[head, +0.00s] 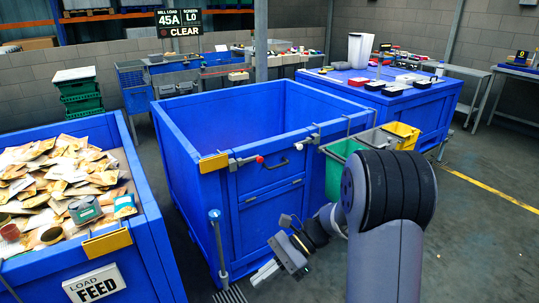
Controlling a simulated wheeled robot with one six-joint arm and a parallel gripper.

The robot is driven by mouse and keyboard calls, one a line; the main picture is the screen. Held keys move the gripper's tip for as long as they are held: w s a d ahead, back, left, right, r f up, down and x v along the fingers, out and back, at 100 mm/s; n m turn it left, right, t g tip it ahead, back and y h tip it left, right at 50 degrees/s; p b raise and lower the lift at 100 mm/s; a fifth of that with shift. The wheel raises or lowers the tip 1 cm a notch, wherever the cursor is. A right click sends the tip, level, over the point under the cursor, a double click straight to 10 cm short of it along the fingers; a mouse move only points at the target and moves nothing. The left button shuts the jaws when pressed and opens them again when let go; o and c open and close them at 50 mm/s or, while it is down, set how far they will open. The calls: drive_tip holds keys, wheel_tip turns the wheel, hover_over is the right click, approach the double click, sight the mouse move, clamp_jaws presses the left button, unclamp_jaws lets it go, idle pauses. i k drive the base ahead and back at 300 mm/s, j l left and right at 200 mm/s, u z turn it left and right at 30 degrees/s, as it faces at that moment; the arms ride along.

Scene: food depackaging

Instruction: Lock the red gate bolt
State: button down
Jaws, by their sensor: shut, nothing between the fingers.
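The red-knobbed bolt (259,159) sits on the top front edge of the empty blue bin (215,172), just right of a yellow plate. It is a short grey bar with a red end; whether it is engaged cannot be told. A second, pale-ended bolt (314,139) sits farther right on the same edge. Between and below them is the bin's front gate panel (270,178) with a dark handle. My gripper (262,274) is low in front of the bin, pointing down and left. It is shut and empty, well below the red bolt and apart from it.
A blue feed bin (140,200) full of packets stands at the left. Green, grey and yellow tubs (347,148) hang at the bin's right. A grey post (217,245) stands before the bin's front. A blue table (430,98) holds items behind. Floor at right is clear.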

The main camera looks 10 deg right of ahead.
sight(259, 159)
drive_tip(key=i+l, duration=0.2)
drive_tip(key=i, duration=0.4)
drive_tip(key=i+l+z, duration=0.1)
drive_tip(key=i, duration=0.45)
drive_tip(key=i+l, duration=0.25)
drive_tip(key=i, duration=0.35)
drive_tip(key=i+l+z, duration=0.15)
drive_tip(key=i, duration=0.45)
